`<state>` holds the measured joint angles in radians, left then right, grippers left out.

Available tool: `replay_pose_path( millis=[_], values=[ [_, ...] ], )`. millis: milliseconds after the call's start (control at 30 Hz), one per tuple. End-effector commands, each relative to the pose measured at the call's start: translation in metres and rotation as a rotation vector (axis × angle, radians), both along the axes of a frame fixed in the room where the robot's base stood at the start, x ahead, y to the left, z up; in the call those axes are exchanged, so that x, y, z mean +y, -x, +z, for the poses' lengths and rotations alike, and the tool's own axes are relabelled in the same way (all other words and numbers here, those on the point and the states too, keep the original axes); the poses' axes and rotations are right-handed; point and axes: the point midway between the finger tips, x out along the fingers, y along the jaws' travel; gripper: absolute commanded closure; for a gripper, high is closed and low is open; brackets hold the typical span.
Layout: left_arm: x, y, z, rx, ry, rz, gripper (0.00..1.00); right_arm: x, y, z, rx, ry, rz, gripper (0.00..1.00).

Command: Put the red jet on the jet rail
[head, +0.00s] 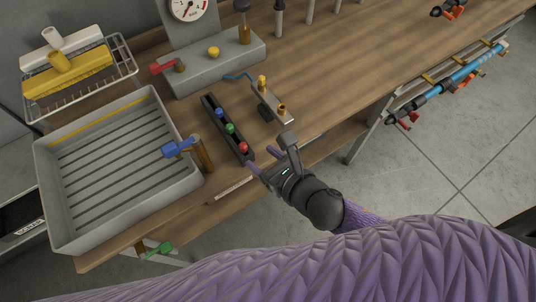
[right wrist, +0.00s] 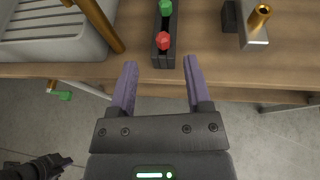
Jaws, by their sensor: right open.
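A black jet rail (head: 209,101) lies on the wooden bench near its front edge. A red jet (head: 243,147) sits at the rail's near end, in line with a green jet (head: 230,128) and a blue jet (head: 219,112). In the right wrist view the red jet (right wrist: 163,41) stands on the rail (right wrist: 164,60), just beyond the fingertips. My right gripper (head: 263,160) is open and empty, its purple fingers pointing at the rail's near end. In the right wrist view the gripper (right wrist: 159,63) has its fingers wide apart, touching nothing.
A grey ribbed tray (head: 62,213) with a blue-handled tap (head: 180,148) stands left of the rail. A metal block with brass fittings (head: 272,100) lies to the right. A grey gauge unit (head: 210,68) stands behind.

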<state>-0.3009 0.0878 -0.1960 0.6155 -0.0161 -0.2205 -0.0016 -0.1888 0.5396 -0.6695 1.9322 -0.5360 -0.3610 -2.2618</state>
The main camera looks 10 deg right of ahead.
Motion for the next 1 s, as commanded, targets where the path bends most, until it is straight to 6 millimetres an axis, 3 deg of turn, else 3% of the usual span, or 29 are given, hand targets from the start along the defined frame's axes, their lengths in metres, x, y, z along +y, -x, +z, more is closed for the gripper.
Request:
replay_pose_path(
  millis=[267, 367, 433, 467, 533, 600, 700, 767, 800, 900, 1000],
  values=[
    [-0.002, 0.000, 0.002, 0.000, 0.003, 0.002, 1.00, -0.008, 0.011, 0.003, 0.013, -0.012, -0.012, 0.37],
    [-0.002, 0.000, 0.002, -0.001, 0.002, 0.002, 1.00, -0.029, 0.010, -0.040, 0.211, -0.183, -0.202, 0.37],
    [-0.001, 0.000, 0.002, -0.001, 0.001, 0.001, 1.00, -0.062, 0.022, -0.100, 0.472, -0.452, -0.526, 0.37],
    [0.000, -0.001, 0.002, -0.001, 0.001, 0.001, 1.00, -0.077, 0.034, -0.128, 0.587, -0.595, -0.708, 0.37],
    [0.001, -0.001, 0.002, -0.001, -0.002, 0.000, 1.00, -0.106, 0.077, -0.188, 0.795, -0.940, -1.176, 0.37],
    [0.003, -0.001, 0.002, -0.001, -0.005, -0.002, 1.00, -0.123, 0.133, -0.232, 0.892, -1.258, -1.654, 0.37],
    [0.005, -0.001, 0.002, -0.001, -0.009, -0.003, 1.00, -0.126, 0.212, -0.268, 0.847, -1.596, -2.238, 0.37],
    [0.006, -0.001, 0.002, -0.001, -0.010, -0.004, 1.00, -0.124, 0.246, -0.277, 0.763, -1.716, -2.482, 0.37],
    [0.007, -0.001, 0.002, 0.000, -0.010, -0.004, 1.00, -0.121, 0.261, -0.280, -0.678, 1.685, 2.469, 0.37],
    [0.007, -0.001, 0.002, 0.000, -0.010, -0.004, 1.00, -0.119, 0.278, -0.282, -0.566, 1.619, 2.401, 0.37],
    [0.006, -0.001, 0.002, -0.001, -0.010, -0.004, 1.00, -0.120, 0.278, -0.282, -0.559, 1.617, 2.397, 0.37]
  ],
)
